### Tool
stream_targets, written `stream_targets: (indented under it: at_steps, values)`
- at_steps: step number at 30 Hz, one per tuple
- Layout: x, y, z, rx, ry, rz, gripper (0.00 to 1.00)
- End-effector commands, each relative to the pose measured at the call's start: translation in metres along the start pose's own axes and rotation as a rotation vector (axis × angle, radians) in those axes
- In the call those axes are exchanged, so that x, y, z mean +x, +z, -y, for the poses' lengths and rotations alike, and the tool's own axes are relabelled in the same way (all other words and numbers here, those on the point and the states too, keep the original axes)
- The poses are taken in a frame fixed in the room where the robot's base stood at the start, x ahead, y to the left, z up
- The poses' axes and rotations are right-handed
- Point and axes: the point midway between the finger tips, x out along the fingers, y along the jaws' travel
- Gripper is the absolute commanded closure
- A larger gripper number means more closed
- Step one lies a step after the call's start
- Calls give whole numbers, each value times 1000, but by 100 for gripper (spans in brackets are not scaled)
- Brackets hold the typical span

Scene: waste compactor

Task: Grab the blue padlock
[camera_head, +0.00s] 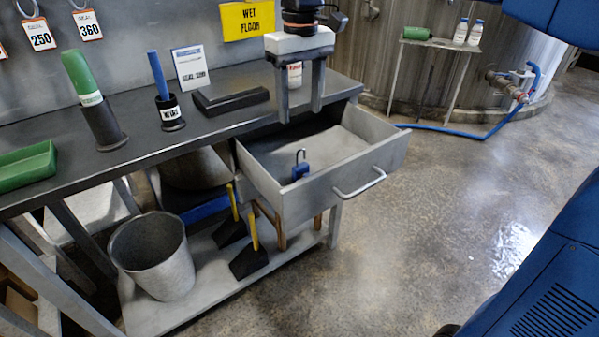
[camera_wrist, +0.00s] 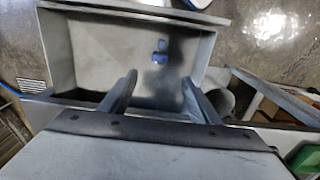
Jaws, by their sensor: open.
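The blue padlock (camera_head: 300,170) sits inside the open drawer (camera_head: 361,166), near the drawer's left wall in the head view, with its grey shackle pointing up. In the wrist view the padlock (camera_wrist: 160,56) lies on the drawer floor, beyond the fingertips and between their lines. My gripper (camera_head: 300,112) is open and empty, pointing down above the back part of the drawer. Its two fingers (camera_wrist: 160,82) show spread apart in the wrist view. The padlock is apart from both fingers. Nothing hides it in either view.
The dark bench top (camera_head: 228,122) holds a black block (camera_head: 230,99), a blue-handled tool in a holder (camera_head: 169,110) and a green tray (camera_head: 28,166). A grey bucket (camera_head: 153,257) stands on the shelf below. The drawer's handle (camera_head: 360,187) juts out. Floor to the right is clear.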

Motion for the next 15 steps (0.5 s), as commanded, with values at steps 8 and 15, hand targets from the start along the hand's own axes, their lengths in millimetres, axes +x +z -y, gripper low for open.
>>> stream_targets:
  at_steps: [8,15]
  values:
    - [50,1,0,1,0,3,44]
    - [90,1,0,1,0,2,44]
